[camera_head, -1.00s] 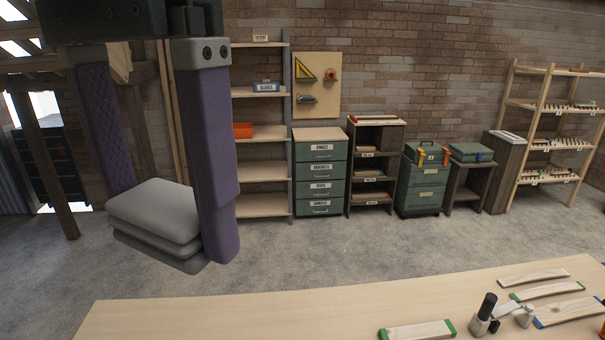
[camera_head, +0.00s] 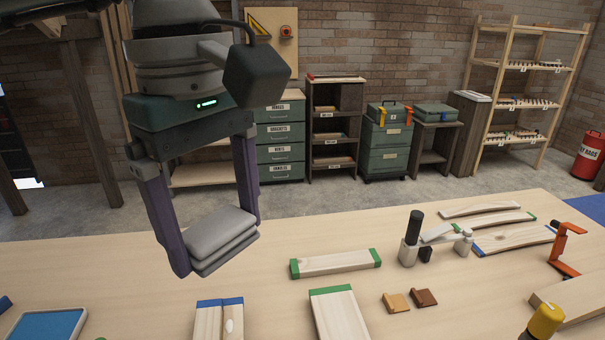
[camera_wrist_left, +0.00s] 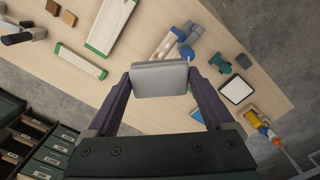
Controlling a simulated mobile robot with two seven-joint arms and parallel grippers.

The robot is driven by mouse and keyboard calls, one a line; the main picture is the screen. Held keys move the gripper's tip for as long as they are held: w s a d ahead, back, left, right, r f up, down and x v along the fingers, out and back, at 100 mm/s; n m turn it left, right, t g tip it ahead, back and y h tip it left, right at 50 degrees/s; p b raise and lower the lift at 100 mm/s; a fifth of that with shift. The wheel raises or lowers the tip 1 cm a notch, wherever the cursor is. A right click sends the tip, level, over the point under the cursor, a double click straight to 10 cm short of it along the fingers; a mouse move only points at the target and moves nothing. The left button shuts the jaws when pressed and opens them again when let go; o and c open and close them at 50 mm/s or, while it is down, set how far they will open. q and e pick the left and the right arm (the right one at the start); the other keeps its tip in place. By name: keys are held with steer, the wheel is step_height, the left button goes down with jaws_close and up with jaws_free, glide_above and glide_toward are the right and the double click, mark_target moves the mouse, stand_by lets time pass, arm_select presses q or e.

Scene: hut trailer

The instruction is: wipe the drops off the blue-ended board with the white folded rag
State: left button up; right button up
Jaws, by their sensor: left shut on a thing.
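My left gripper (camera_head: 216,243) hangs over the back left part of the workbench, fingers down. It is shut on the white folded rag (camera_head: 222,232), which looks pale grey and is folded in layers. The rag is held above the bench, clear of the boards. In the left wrist view the rag (camera_wrist_left: 160,80) sits between the two purple fingers. Two blue-ended boards (camera_head: 208,322) lie side by side at the bottom edge, cut off by the frame. A pale oval spot shows on the right one. Another board with blue ends (camera_head: 515,239) lies at the right. My right gripper is out of view.
Green-ended boards (camera_head: 335,263) lie on the bench (camera_head: 110,270) to the right. A black-handled tool (camera_head: 412,240), small wood blocks (camera_head: 397,302), an orange clamp (camera_head: 562,250) and a blue tray (camera_head: 48,325) stand around. The bench left of the gripper is largely bare.

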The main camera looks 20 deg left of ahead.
arm_select(q)
steer(key=a+f+n+b, duration=0.1)
steer(key=f+n+b, duration=0.2)
steer(key=f+b, duration=0.3)
steer(key=w+a+f+n+b, duration=0.1)
steer(key=f+n+b, duration=0.2)
steer(key=f, duration=1.1)
steer(key=a+f+n+b, duration=0.1)
steer(key=f+n+b, duration=0.2)
steer(key=f+b, duration=0.6)
steer(key=shift+w+a+f+n+b, duration=0.15)
steer(key=shift+a+f+n+b, duration=0.05)
steer(key=shift+f, duration=0.3)
steer(key=shift+w+a+f+n+b, duration=0.1)
steer(key=shift+a+f+n+b, duration=0.1)
steer(key=shift+f, duration=0.25)
